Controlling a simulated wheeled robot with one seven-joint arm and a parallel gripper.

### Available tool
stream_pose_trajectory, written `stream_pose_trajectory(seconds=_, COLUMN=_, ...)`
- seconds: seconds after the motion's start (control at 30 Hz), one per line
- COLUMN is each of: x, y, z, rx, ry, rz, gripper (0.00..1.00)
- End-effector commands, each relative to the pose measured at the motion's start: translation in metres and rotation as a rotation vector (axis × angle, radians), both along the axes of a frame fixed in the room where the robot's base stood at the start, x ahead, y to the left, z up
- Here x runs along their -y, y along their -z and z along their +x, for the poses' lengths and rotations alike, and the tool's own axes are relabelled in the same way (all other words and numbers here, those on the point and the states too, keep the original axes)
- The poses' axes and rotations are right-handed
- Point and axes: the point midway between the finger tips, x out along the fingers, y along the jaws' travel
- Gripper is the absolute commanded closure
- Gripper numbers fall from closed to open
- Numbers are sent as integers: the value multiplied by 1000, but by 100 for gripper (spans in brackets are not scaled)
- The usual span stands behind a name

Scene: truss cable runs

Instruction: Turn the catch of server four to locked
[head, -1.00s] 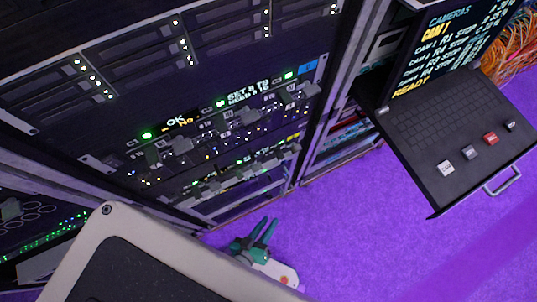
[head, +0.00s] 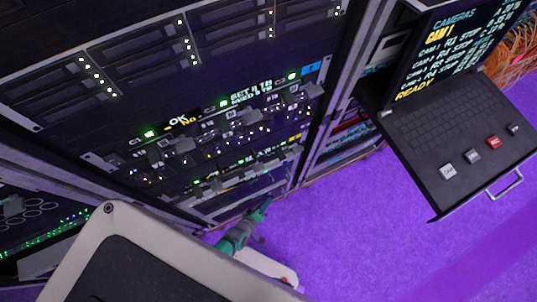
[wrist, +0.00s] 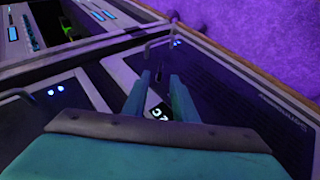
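My gripper (head: 264,204) is low in front of the rack in the head view, its teal fingers pointing at the rack's lower right. In the wrist view my gripper (wrist: 155,85) has its two fingers apart with a gap between them. Beyond and between the fingertips is a dark server front (wrist: 220,85). A small dark upright piece (wrist: 159,73), perhaps the catch, shows in the gap, apart from both fingers. A white-on-black label (wrist: 159,112) lies below it, partly covered; I cannot read it surely. The catch's setting cannot be told.
The rack (head: 190,75) holds several units with green lights and grey handles. A console tray (head: 450,140) with keyboard and screen juts out at the right. A metal handle (wrist: 158,47) stands just past my fingertips in the wrist view. Purple floor (head: 360,235) is clear at the right.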

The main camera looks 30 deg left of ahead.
Motion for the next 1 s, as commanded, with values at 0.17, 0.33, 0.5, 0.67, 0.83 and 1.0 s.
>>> stream_pose_trajectory(seconds=0.17, x=3, y=16, z=18, rx=0, ry=1, rz=0, gripper=75)
stream_pose_trajectory(seconds=0.33, x=4, y=24, z=28, rx=0, ry=2, rz=1, gripper=75)
stream_pose_trajectory(seconds=0.5, x=5, y=28, z=31, rx=0, ry=1, rz=1, gripper=75)
stream_pose_trajectory(seconds=0.67, x=4, y=28, z=32, rx=1, ry=0, rz=1, gripper=75)
stream_pose_trajectory(seconds=0.83, x=4, y=28, z=32, rx=1, ry=0, rz=1, gripper=89)
stream_pose_trajectory(seconds=1.0, x=4, y=28, z=31, rx=0, ry=0, rz=2, gripper=100)
